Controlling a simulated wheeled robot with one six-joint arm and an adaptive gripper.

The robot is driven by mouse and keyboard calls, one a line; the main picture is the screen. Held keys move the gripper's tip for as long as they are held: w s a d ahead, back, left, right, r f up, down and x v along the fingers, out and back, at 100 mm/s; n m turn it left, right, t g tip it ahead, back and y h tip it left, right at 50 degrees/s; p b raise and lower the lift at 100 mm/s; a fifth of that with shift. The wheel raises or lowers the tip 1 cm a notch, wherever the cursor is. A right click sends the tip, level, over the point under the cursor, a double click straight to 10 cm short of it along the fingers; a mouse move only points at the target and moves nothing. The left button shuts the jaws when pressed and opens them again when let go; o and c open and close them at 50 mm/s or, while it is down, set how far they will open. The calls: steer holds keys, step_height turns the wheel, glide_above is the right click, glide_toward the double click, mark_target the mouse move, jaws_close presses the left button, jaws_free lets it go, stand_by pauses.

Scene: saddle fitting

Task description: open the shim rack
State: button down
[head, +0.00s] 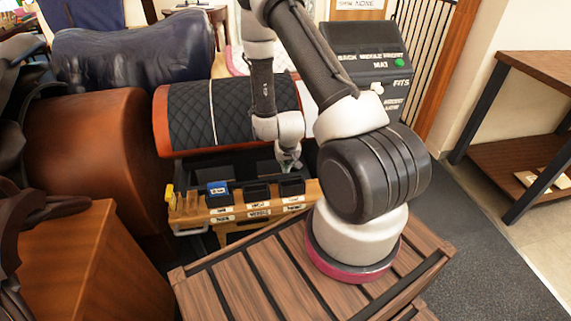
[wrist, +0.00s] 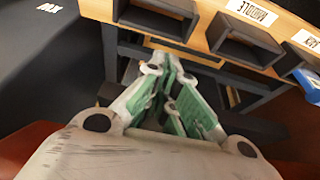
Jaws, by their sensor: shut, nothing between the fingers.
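The shim rack (head: 240,224) is a wooden tray-like unit in the head view, with dark open bins along its top and white labels on its front. A grey bar handle (head: 190,232) sticks out at its left front corner. My gripper (head: 288,162) is at the rack's back right, close to the rightmost bin (head: 291,186). In the wrist view my gripper (wrist: 172,88) has its green-padded fingers together and empty, beside the rack's wooden edge (wrist: 200,60). Whether the fingers touch the rack cannot be told.
A black quilted pad (head: 230,110) lies over a rounded form behind the rack. A brown leather form (head: 105,150) stands at left. A dark panel with a green button (head: 399,62) stands at back right. A blue-fronted bin (head: 217,192) and a yellow piece (head: 170,196) sit at the rack's left.

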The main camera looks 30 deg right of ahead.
steer(key=x, duration=0.6)
steer(key=shift+f, duration=0.1)
steer(key=s, duration=0.1)
steer(key=s+a, duration=0.1)
steer(key=s, duration=0.2)
steer(key=shift+s+a, duration=0.2)
steer(key=shift+a, duration=0.05)
